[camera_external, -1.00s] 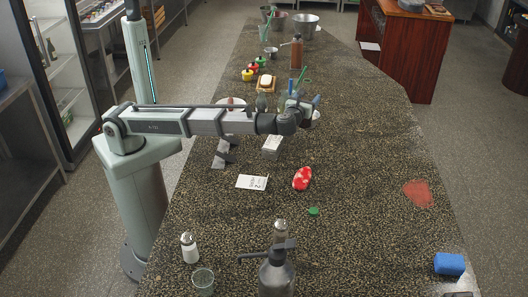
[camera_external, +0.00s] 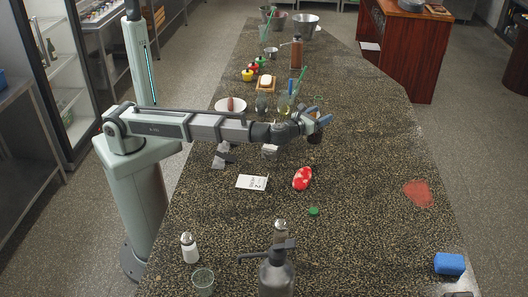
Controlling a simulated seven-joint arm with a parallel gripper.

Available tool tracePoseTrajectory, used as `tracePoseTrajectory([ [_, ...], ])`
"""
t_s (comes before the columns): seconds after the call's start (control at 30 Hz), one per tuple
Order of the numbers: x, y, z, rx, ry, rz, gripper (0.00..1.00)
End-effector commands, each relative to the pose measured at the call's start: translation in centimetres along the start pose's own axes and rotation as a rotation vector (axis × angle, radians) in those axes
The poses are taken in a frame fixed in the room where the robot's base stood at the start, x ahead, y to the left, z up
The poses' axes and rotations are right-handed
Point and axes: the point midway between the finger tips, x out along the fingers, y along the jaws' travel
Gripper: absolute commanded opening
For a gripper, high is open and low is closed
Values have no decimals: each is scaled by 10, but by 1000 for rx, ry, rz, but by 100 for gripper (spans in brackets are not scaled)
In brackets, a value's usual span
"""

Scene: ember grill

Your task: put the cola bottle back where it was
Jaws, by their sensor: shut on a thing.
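My gripper (camera_external: 321,121) is at the end of my outstretched arm, over the middle of the counter. It is shut on a dark bottle (camera_external: 316,138), which looks like the cola bottle. Only the dark lower part of the bottle shows below the fingers; the rest is hidden by my gripper. I cannot tell whether its base touches the counter. No marked spot for the bottle can be made out.
Glasses (camera_external: 284,108) and a white plate (camera_external: 229,105) stand behind my arm. In front lie a white card (camera_external: 252,182), a red-and-white item (camera_external: 302,178) and a green disc (camera_external: 314,211). A red patch (camera_external: 418,194) is at right; the counter between is clear.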

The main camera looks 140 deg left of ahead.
Motion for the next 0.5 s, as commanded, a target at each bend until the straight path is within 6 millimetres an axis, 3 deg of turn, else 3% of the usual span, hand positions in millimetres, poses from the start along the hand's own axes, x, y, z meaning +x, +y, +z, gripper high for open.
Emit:
tracePoseTrajectory([
  [0.27,0,0,-14,0,0,0,26],
  [0.5,0,0,-38,2,0,1,26],
])
